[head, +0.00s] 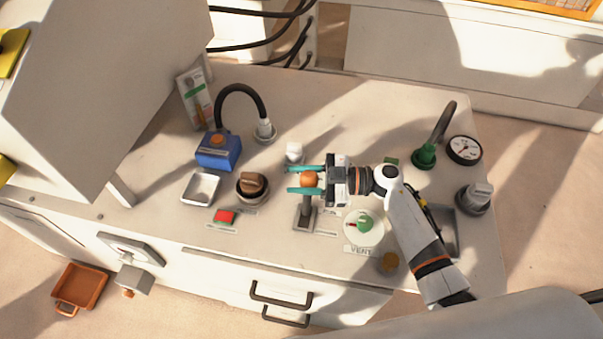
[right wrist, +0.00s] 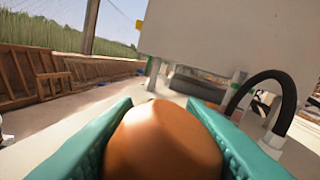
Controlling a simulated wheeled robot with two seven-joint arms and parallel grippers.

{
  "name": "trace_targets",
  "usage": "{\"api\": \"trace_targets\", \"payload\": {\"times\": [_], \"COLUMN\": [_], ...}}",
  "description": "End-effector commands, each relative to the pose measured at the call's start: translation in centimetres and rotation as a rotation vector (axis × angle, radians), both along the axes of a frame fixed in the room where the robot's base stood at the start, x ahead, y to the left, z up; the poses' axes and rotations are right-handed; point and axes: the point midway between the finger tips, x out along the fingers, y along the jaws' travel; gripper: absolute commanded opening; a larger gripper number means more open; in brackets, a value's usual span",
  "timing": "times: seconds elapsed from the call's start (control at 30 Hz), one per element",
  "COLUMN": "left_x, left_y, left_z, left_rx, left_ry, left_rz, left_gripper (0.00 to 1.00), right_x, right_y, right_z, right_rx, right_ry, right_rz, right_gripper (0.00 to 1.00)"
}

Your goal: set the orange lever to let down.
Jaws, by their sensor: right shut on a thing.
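The orange lever knob (head: 309,179) sits atop a dark grey lever base (head: 304,218) near the middle of the bench. My right gripper (head: 309,180) comes in from the right with its teal fingers shut on the orange knob. In the right wrist view the knob (right wrist: 165,140) fills the space between both fingers. Labels by the lever base are too small to read. My left gripper is not in view.
The white bench (head: 270,90) also holds a blue box (head: 218,152) with a black hose, a red button (head: 224,216), a white tray (head: 200,189), a green VENT knob (head: 364,221) and a gauge (head: 464,150). A large grey housing (head: 100,80) stands at the left.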

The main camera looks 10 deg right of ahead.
Motion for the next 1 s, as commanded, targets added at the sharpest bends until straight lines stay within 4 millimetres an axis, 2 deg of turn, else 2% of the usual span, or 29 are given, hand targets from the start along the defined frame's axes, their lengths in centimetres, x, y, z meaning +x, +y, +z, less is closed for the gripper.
{"api": "trace_targets", "payload": {"times": [0.03,0.3,0.73,1.0], "left_x": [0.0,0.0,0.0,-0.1], "left_y": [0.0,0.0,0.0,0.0], "left_z": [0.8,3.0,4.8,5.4], "left_rx": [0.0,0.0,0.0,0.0], "left_ry": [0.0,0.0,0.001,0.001], "left_rz": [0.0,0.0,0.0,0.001], "left_gripper": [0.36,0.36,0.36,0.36], "right_x": [-0.4,-3.1,-6.9,-8.2], "right_y": [0.1,1.1,2.8,3.4], "right_z": [0.4,0.8,0.0,-0.6], "right_rx": [-0.015,-0.098,-0.222,-0.223], "right_ry": [-0.023,-0.218,-0.519,-0.525], "right_rz": [0.001,0.002,0.002,0.003], "right_gripper": [0.0,0.0,0.0,0.0]}}
